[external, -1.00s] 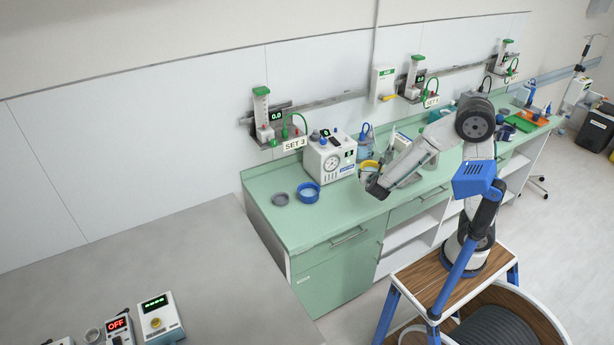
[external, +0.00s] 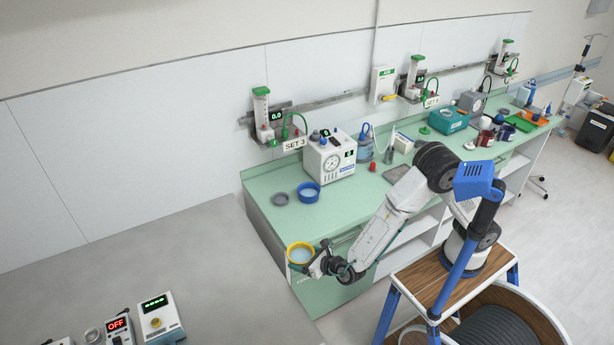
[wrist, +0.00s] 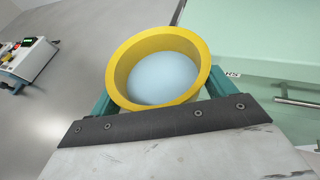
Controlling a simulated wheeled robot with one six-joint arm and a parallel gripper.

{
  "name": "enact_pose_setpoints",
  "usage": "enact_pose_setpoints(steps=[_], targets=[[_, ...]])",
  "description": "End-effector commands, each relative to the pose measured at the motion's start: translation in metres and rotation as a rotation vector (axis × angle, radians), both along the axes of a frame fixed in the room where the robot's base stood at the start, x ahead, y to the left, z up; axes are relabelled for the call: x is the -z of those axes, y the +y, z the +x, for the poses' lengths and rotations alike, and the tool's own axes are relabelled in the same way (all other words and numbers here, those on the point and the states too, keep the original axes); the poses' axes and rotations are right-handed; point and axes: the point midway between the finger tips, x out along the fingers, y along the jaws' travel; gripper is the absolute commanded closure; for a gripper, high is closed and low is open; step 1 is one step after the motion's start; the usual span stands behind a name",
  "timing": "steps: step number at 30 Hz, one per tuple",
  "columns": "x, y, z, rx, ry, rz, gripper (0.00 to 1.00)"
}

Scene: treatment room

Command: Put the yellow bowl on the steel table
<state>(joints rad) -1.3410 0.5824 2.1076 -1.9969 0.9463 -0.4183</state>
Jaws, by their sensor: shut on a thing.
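The yellow bowl (external: 299,263) is held upright at the end of my arm, in front of the left end of the green counter. My gripper (external: 316,264) is shut on it. In the wrist view the bowl (wrist: 119,75) sits between the teal fingers of my gripper (wrist: 158,95), with a pale blue round surface inside. The grey steel table (external: 190,265) fills the lower left of the external view. In the wrist view its grey top (wrist: 70,75) lies to the left of the bowl. The bowl is clear of the table.
On the table's near part stand a box with a green display (external: 158,318) and an OFF box (external: 119,328). The green counter (external: 260,205) carries a blue bowl (external: 308,191), a grey dish (external: 280,198) and a gauge box (external: 331,155). The table's middle is bare.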

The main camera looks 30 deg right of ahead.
Motion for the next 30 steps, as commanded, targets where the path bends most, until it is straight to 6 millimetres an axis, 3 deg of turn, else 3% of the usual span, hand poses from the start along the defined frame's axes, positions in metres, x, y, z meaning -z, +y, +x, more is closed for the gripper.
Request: enact_pose_setpoints(steps=[4, 9, 24, 30], targets=[[0.009, 0.025, -0.032, -0.073, 0.002, -0.003, 0.41], [0.013, 0.040, -0.040, -0.103, 0.002, -0.002, 0.41], [0.025, 0.134, 0.042, -0.100, 0.002, 0.000, 0.41], [0.027, 0.154, 0.060, -0.099, 0.003, 0.000, 0.41]])
